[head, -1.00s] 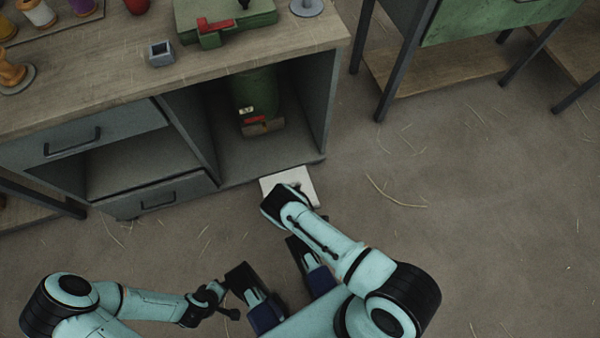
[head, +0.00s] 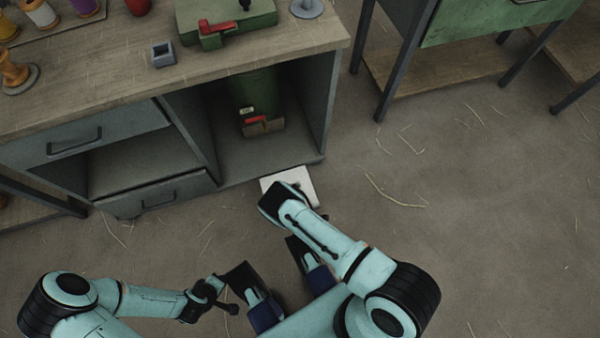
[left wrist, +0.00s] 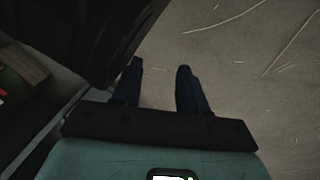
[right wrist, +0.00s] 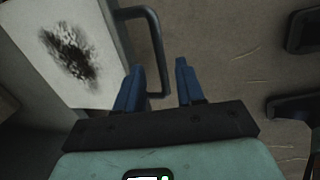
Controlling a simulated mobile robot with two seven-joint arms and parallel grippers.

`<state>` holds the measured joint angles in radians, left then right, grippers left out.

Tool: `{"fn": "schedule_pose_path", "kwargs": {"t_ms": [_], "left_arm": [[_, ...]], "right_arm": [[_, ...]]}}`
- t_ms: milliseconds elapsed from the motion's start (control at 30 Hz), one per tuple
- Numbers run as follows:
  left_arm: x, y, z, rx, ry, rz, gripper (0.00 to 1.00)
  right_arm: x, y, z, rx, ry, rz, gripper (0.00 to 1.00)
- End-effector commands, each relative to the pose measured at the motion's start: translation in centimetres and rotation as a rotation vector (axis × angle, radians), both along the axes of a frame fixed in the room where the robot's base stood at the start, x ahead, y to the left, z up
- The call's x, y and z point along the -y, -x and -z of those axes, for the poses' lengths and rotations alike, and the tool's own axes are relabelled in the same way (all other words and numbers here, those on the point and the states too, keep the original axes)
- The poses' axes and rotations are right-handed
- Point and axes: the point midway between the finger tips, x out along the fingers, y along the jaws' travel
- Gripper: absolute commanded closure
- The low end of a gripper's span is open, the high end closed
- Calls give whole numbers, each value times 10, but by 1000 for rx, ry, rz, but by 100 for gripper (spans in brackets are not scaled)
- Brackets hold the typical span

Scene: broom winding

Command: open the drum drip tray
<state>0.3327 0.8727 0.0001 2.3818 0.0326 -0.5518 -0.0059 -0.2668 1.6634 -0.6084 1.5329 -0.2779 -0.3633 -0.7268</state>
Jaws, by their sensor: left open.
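The drip tray is a pale, flat tray (head: 306,180) that sticks out in front of the cabinet's bottom edge, below the green drum (head: 254,95). In the right wrist view its pale surface (right wrist: 97,30) carries a dark stain, and a dark bar handle (right wrist: 156,50) stands at its edge. My right gripper (right wrist: 156,82) is open, with the handle's near end between its blue fingers. I cannot tell whether they touch it. In the head view my right wrist hides those fingers and part of the tray. My left gripper (left wrist: 160,80) is open and empty above floor.
The cabinet (head: 318,110) has an open bay around the drum and drawers (head: 155,195) on the left. A green-fronted table (head: 480,25) stands at the upper right. The floor (head: 480,220) to the right is clear apart from straw.

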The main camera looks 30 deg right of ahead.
Motion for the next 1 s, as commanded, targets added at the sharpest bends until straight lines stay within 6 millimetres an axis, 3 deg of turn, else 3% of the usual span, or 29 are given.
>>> {"fn": "schedule_pose_path", "kwargs": {"t_ms": [200, 500, 700, 1000], "left_arm": [[7, -33, -41, 113, -2, 8, 57], [26, 5, -61, 14, 47, 45, 57], [29, 13, -65, -6, 58, 52, 57], [29, 13, -64, -8, 58, 53, 57]], "right_arm": [[-2, 7, -51, 3, 0, 1, 62], [-4, 17, -103, 3, 0, 0, 62], [-4, 20, -114, 2, 0, 1, 62], [-4, 20, -113, 1, 0, 1, 62]]}}
